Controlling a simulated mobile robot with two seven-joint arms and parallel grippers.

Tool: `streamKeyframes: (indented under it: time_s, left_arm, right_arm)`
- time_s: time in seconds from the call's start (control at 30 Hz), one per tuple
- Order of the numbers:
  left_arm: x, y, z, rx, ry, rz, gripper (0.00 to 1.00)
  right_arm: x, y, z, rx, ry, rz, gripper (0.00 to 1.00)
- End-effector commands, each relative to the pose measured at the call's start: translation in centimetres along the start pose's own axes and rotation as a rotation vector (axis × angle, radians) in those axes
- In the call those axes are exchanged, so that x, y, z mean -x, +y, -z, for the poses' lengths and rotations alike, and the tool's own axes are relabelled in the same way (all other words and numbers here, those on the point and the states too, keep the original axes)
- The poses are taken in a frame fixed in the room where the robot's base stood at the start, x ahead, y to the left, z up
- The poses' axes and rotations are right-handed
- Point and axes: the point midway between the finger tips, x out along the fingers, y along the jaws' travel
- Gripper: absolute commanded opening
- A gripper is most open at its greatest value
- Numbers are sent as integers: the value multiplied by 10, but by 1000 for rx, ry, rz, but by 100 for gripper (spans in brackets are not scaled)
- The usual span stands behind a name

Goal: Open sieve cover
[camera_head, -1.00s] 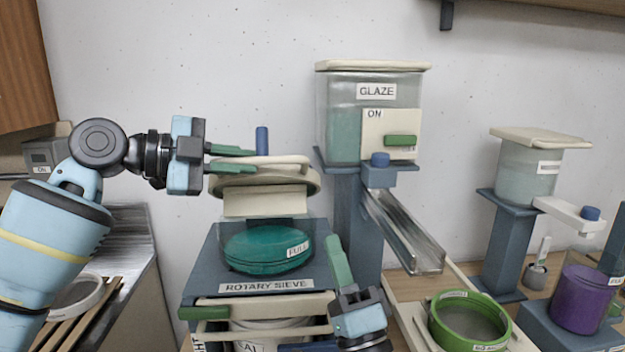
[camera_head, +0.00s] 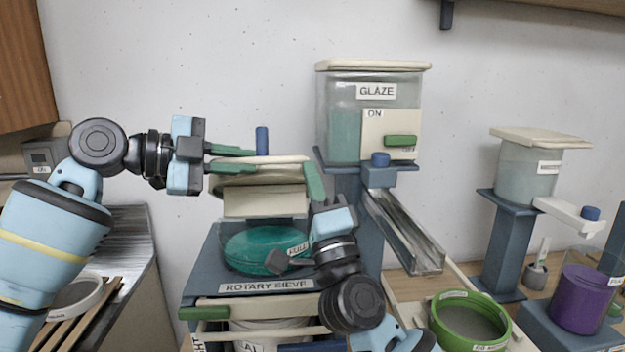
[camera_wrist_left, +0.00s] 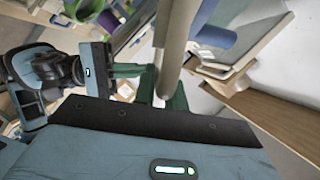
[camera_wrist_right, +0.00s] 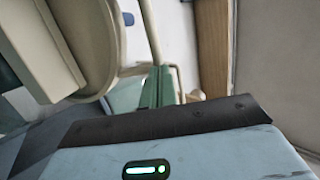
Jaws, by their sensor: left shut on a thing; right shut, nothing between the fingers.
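The rotary sieve (camera_head: 212,262) stands in the middle of the head view with a teal, lidded-looking drum marked FULL (camera_head: 245,250) in it. Its round cream cover (camera_head: 262,181) is above, with a cream bar (camera_head: 285,159) across the top. My left gripper (camera_head: 232,159) is shut on this bar at its left end; the left wrist view shows the bar (camera_wrist_left: 175,45) between the green fingers. My right gripper (camera_head: 313,181) is shut and empty, upright by the cover's right edge. In the right wrist view the cover's pale rim (camera_wrist_right: 98,45) is close left of its fingers; touching cannot be told.
A glaze hopper (camera_head: 345,125) and metal chute (camera_head: 405,235) stand right of the sieve. A green ring sieve (camera_head: 440,330) lies in a tray at the front right. A purple container (camera_head: 578,300) stands farther right. A blue post (camera_head: 262,141) rises behind the cover.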

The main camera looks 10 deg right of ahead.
Motion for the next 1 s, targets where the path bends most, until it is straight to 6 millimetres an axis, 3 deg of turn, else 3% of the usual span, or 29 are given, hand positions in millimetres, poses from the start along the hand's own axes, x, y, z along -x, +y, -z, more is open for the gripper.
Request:
streamKeyframes:
  time_s: [0.67,0.7,0.83,1.0]
  left_arm:
    - [-4,6,0,6,5,-15,0]
    - [-4,6,0,6,6,-15,15]
    - [-3,5,0,4,5,-15,32]
    - [-3,5,0,3,3,-13,34]
  right_arm:
    - [-18,-6,7,4,8,2,0]
    - [-18,-6,7,5,9,2,0]
    - [-18,-6,7,5,9,2,0]
    - [-17,-7,6,4,7,3,0]
